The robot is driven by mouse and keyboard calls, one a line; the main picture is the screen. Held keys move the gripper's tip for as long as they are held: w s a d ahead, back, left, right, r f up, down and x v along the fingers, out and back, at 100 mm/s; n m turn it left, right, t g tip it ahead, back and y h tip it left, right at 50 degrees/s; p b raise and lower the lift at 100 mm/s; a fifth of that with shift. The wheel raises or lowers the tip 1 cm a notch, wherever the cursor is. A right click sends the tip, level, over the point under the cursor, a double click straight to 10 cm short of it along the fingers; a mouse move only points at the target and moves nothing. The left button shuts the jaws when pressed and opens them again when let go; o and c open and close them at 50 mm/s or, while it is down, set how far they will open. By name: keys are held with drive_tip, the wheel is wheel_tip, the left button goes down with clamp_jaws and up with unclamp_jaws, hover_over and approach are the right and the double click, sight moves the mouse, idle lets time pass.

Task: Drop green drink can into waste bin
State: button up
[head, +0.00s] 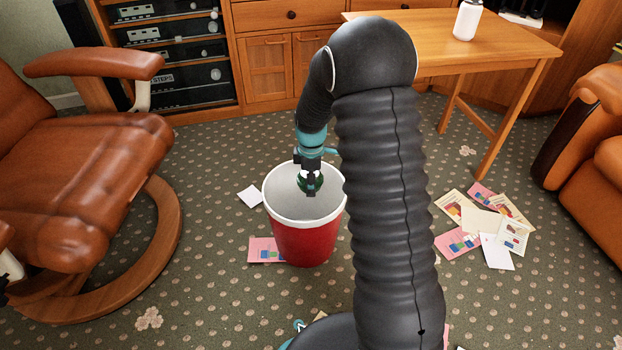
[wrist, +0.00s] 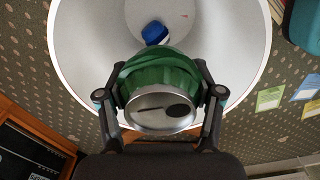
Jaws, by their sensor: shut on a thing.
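The green drink can (wrist: 160,80) is held between the two fingers of my gripper (wrist: 160,100), with its silver top facing the wrist camera. In the head view, my gripper (head: 310,178) holds the can (head: 308,184) over the mouth of the waste bin. The waste bin (head: 302,242) is red outside with a white rim and white inside, and stands upright on the carpet. In the wrist view, the bin's white inner wall (wrist: 95,45) surrounds the can. A blue and white item (wrist: 154,33) lies in the bin; I cannot tell what it is.
A brown leather chair (head: 75,150) stands at the left. A wooden table (head: 500,38) with a white bottle (head: 467,20) is at the back right. Papers (head: 485,222) lie on the carpet at the right. An orange armchair (head: 590,150) is at the right edge.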

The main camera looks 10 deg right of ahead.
drive_tip(key=shift+f+b, duration=0.55)
drive_tip(key=shift+f, duration=0.65)
drive_tip(key=o, duration=1)
drive_tip(key=shift+o, duration=0.2)
drive_tip(key=shift+r, duration=0.1)
wheel_tip(320, 180, up, 12)
drive_tip(key=shift+f, duration=0.1)
